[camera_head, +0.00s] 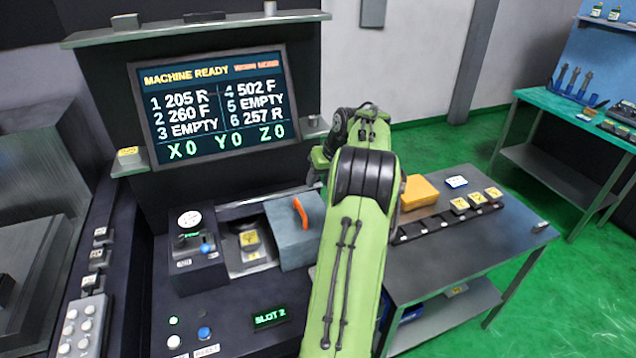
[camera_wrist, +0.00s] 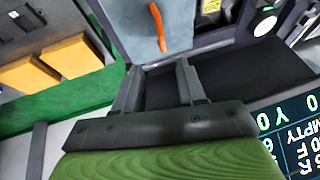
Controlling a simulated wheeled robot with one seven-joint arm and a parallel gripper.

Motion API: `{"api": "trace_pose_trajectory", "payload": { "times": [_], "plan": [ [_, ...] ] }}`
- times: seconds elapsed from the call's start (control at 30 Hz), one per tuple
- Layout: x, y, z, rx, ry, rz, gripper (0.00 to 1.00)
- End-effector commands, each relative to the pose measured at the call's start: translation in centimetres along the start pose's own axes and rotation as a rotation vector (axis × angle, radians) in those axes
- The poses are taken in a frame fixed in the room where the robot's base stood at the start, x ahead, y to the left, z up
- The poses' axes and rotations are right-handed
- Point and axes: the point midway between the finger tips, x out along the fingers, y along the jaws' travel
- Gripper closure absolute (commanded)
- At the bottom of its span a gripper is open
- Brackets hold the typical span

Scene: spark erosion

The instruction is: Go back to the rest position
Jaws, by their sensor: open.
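My gripper (camera_wrist: 158,80) shows in the wrist view with its two dark fingers apart and nothing visible between them. Beyond the fingertips is a grey-blue block (camera_wrist: 128,20) with an orange handle (camera_wrist: 157,28); the fingers look apart from the handle. In the head view my green arm (camera_head: 350,240) reaches up and forward in front of the machine. The gripper's fingers cannot be made out there, behind the arm. The block (camera_head: 290,245) with its orange handle (camera_head: 301,212) stands just left of my arm.
The machine screen (camera_head: 215,105) reads MACHINE READY and lists several slots. A yellow-tagged piece (camera_head: 249,240) sits left of the block. A side table (camera_head: 440,265) at right holds a yellow box (camera_head: 418,192) and a row of tagged pieces. Green floor lies open beyond.

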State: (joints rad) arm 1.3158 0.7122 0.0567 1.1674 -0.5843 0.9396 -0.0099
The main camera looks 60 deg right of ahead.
Motion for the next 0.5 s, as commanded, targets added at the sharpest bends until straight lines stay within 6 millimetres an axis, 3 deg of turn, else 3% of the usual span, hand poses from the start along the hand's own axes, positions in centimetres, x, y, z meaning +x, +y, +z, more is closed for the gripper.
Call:
{"api": "trace_pose_trajectory", "payload": {
  "times": [0.5],
  "plan": [
    [-0.02, -0.5, -0.07, -0.006, -0.001, -0.001, 0.6]
  ]
}}
